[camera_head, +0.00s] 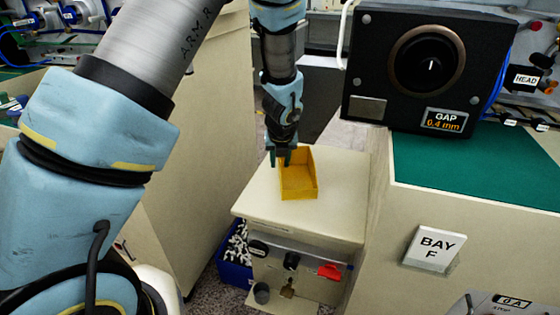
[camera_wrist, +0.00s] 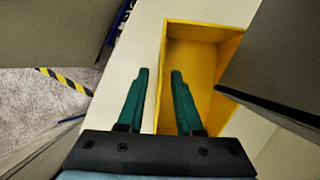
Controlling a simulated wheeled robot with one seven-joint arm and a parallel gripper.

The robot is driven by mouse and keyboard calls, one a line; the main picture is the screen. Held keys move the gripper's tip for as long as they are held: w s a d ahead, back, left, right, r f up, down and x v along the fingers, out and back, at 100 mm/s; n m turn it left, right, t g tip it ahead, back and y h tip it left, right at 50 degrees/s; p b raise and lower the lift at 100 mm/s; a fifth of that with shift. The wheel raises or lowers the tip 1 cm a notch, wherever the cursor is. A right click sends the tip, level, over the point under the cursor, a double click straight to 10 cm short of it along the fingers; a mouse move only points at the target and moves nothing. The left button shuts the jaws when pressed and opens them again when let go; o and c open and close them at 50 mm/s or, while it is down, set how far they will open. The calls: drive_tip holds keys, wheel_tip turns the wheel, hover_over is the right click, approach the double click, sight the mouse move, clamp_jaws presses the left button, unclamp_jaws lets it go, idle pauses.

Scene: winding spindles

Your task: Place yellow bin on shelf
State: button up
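The yellow bin (camera_head: 299,181) is an open-topped box standing upright on the cream top of a small cabinet (camera_head: 345,222). In the wrist view the bin (camera_wrist: 205,52) fills the middle right, with its inside showing. My gripper (camera_head: 281,160) points down at the bin's left wall. In the wrist view my gripper (camera_wrist: 160,72) is open, with one green finger outside the left wall and the other over the bin's inside. A gap shows between the fingers; I cannot tell whether either touches the wall. I cannot pick out a shelf for certain.
A black gauge box (camera_head: 428,65) stands on the right bench beside a green mat (camera_head: 470,165). A blue crate (camera_head: 235,262) of white parts sits on the floor left of the cabinet. A tall cream panel (camera_head: 205,150) rises at left. Cabinet top around the bin is clear.

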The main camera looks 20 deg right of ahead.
drive_tip(key=b+v, duration=0.1)
drive_tip(key=v, duration=1.1)
drive_tip(key=shift+r, duration=0.15)
drive_tip(key=w+a+n+g+y, duration=0.1)
drive_tip(key=w+a+n, duration=0.1)
drive_tip(key=a+n, duration=1.6)
drive_tip(key=s+a+n, duration=0.3)
drive_tip(key=a+n, duration=0.5)
drive_tip(key=n, duration=0.2)
drive_tip(key=s+a+n+g, duration=0.1)
drive_tip(key=s+a+n, duration=0.2)
drive_tip(key=a+n, duration=0.4)
drive_tip(key=n, duration=0.4)
drive_tip(key=shift+s+a+r+g, duration=0.15)
drive_tip(key=shift+a+r+g, duration=0.15)
drive_tip(key=shift+a, duration=0.1)
